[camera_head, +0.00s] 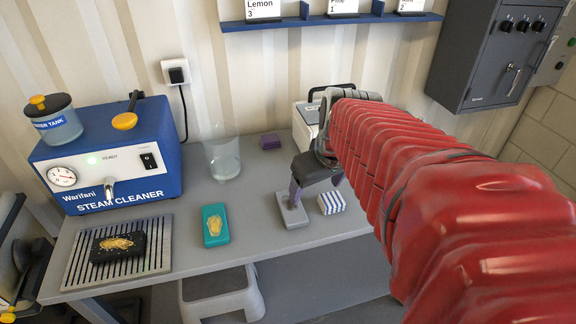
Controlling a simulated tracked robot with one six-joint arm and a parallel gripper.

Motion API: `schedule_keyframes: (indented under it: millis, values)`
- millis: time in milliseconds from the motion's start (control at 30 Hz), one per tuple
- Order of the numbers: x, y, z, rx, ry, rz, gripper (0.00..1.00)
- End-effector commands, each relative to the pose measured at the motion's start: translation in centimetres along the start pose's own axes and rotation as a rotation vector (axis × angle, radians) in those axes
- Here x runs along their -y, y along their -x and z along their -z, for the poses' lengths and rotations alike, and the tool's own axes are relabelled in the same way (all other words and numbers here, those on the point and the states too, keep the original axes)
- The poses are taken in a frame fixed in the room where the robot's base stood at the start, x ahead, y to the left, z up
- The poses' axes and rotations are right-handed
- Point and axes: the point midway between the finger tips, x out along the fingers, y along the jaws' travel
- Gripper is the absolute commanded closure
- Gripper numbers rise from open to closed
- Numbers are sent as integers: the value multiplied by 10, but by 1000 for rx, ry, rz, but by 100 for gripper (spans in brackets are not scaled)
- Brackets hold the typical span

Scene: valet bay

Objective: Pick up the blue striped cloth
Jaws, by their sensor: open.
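The blue striped cloth (332,203) is a small white block with blue stripes, lying on the right part of the grey workbench (270,222). My gripper (314,190) is open above the bench, just behind and above the cloth. One finger hangs down over a grey block left of the cloth. The other finger is short in view, near the cloth's top edge. I cannot tell whether either finger touches anything. My red-sleeved arm comes in from the right and hides the bench's right end.
A grey block (291,214) lies close left of the cloth. A blue steam cleaner (108,160) and a black block on a grate (160,248) fill the left. A white container (306,122) stands behind my gripper.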

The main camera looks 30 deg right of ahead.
Motion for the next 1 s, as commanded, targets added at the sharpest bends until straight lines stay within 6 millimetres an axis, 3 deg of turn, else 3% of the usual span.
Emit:
schedule_keyframes:
  millis: [133, 400, 800, 1000]
  values:
    - [-47, -11, -3, 24, -29, -20, 25]
    - [-85, -14, -3, 4, -184, 12, 25]
    - [-88, -15, -4, 3, -196, 14, 25]
    - [-87, -34, -4, 6, -195, 16, 25]
